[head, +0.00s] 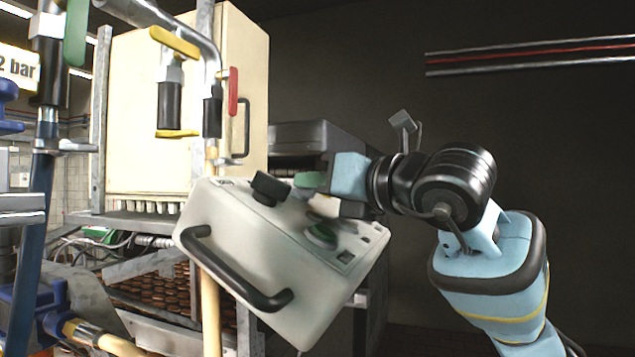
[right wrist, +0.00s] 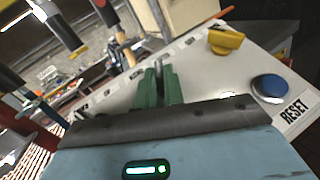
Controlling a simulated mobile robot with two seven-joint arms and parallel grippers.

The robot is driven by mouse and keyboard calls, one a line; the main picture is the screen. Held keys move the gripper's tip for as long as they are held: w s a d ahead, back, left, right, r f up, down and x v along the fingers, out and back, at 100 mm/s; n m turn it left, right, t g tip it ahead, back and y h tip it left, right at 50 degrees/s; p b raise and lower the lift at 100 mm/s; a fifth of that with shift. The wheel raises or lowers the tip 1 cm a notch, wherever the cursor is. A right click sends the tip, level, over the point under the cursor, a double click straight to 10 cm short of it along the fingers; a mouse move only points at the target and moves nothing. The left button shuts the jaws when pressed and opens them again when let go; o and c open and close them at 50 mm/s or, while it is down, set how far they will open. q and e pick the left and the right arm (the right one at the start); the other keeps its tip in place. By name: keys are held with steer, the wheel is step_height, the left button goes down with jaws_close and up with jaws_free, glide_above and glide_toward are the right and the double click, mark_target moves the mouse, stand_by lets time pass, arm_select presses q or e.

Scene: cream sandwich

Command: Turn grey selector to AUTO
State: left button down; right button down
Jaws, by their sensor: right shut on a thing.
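The control box (head: 235,225) is a pale, tilted panel with a black handle in the middle of the head view. My right gripper (head: 312,182) reaches it from the right. In the right wrist view its two green fingers (right wrist: 158,84) are close together at the panel face (right wrist: 200,75). They are shut on a narrow grey piece (right wrist: 158,66), which looks like the grey selector. The fingers hide most of it, so I cannot read its position. I cannot make out an AUTO label. My left gripper is not in view.
On the panel, a yellow selector (right wrist: 226,40) and a blue button (right wrist: 270,87) marked RESET lie right of my fingers in the wrist view. Pipes with a yellow-handled valve (head: 174,42) stand behind left. Dark wall fills the right.

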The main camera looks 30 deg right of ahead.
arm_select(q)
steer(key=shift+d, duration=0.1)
arm_select(e)
steer(key=shift+a+f+m+h, duration=0.1)
steer(key=shift+f+m+h, duration=0.05)
steer(key=shift+m+h, duration=0.65)
steer(key=c, duration=1.5)
jaws_free()
steer(key=shift+s, duration=0.1)
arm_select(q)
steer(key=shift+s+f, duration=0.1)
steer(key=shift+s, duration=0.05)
arm_select(e)
steer(key=v, duration=0.7)
steer(key=shift+s, duration=0.3)
